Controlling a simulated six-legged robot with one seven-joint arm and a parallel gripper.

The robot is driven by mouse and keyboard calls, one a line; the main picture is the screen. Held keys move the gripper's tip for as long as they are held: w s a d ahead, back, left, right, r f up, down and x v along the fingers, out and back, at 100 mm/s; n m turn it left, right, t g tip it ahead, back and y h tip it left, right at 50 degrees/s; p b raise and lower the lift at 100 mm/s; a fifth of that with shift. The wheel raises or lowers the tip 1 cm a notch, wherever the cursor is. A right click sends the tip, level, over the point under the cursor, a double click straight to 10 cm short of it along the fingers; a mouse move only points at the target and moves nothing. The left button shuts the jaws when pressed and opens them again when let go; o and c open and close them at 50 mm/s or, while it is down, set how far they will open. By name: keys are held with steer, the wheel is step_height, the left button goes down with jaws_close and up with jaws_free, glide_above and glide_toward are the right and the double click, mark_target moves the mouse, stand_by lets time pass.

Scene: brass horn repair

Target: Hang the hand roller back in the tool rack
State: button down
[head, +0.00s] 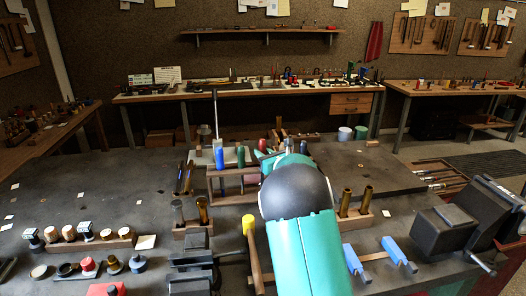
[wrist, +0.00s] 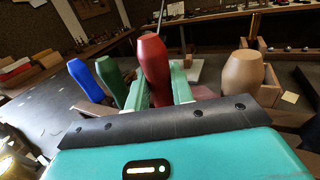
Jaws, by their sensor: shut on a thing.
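My gripper (wrist: 160,92) has its teal fingers closed on either side of a red handle (wrist: 150,60), which I take to be the hand roller. The handle stands nearly upright in the wrist view; its lower end and any roller head are hidden behind the fingers and the wrist housing. The wooden tool rack (head: 232,199) stands in front of me in the head view, partly covered by my arm. A blue handle (head: 219,158) and a green handle (head: 241,155) stand in it. Whether the red-handled tool touches the rack cannot be told.
A tan handle (wrist: 243,75) stands to the right of my gripper in the wrist view. Brass tubes (head: 365,197) stand in a wooden block right of my arm. A yellow-headed mallet (head: 249,226) lies close on the left. A vise (head: 445,230) is at the right.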

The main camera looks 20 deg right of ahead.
steer(key=shift+f, duration=0.8)
steer(key=c, duration=1.1)
jaws_free()
steer(key=shift+f, duration=0.1)
steer(key=v, duration=1.4)
steer(key=shift+w, duration=0.1)
